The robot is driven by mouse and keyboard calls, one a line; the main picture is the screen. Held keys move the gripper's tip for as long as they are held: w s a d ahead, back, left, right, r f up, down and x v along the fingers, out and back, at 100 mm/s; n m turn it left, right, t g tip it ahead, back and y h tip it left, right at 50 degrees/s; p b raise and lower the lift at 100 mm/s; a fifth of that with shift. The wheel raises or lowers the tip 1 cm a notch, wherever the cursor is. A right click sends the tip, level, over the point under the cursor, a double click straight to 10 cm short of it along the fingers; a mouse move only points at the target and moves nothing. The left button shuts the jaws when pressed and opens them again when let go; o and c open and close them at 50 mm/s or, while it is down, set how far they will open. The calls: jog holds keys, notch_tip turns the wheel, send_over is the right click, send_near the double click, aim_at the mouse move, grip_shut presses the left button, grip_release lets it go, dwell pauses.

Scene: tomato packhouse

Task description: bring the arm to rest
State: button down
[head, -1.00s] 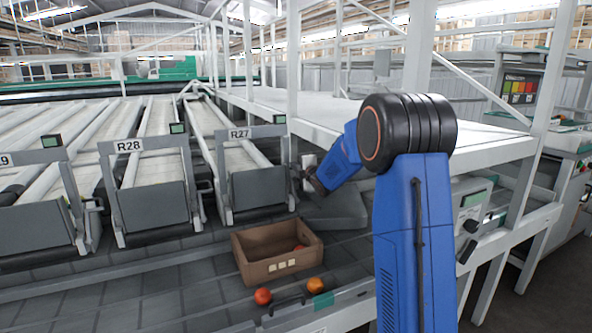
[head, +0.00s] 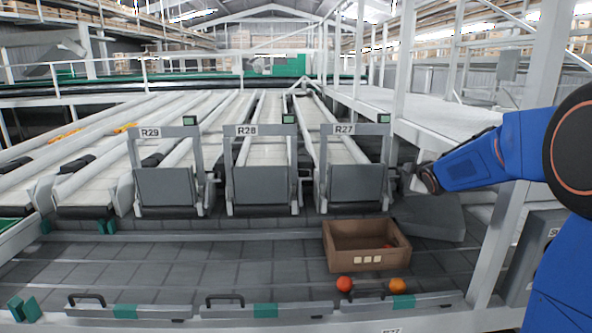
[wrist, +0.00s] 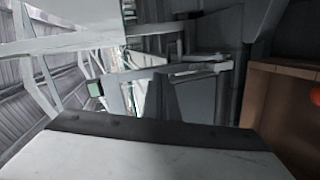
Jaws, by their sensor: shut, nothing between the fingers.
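My blue arm comes in from the right edge of the head view, stretched leftward. My gripper (head: 410,178) is at its end, small in the picture, just right of the grey end gate of lane R27 (head: 356,186). It is shut, with nothing seen held. It is above and behind the brown crate (head: 368,262), apart from it. In the wrist view a pale, dark-edged surface (wrist: 140,155) fills the bottom; I cannot tell what it is. The fingers are not clear there.
The crate holds some red fruit, and its wall shows in the wrist view (wrist: 268,105). A red tomato (head: 344,284) and an orange one (head: 397,285) lie in front of it. A grey block (head: 430,218) stands below my gripper. A white post (head: 512,190) rises near my arm.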

jog(key=s+a+f+m+g, duration=0.3)
jog(key=s+a+f+m, duration=0.1)
jog(key=s, duration=1.4)
jog(key=s+a+f+m+g, duration=0.3)
jog(key=s+a+f+m, duration=0.1)
jog(key=s, duration=1.4)
jog(key=s+a+f+m+g+y, duration=0.1)
jog(key=s+a+f+m+g, duration=0.3)
jog(key=s, duration=1.4)
notch_tip(320, 180, down, 2)
jog(key=m, duration=0.2)
jog(key=shift+s+m, duration=0.3)
jog(key=shift+s, duration=0.05)
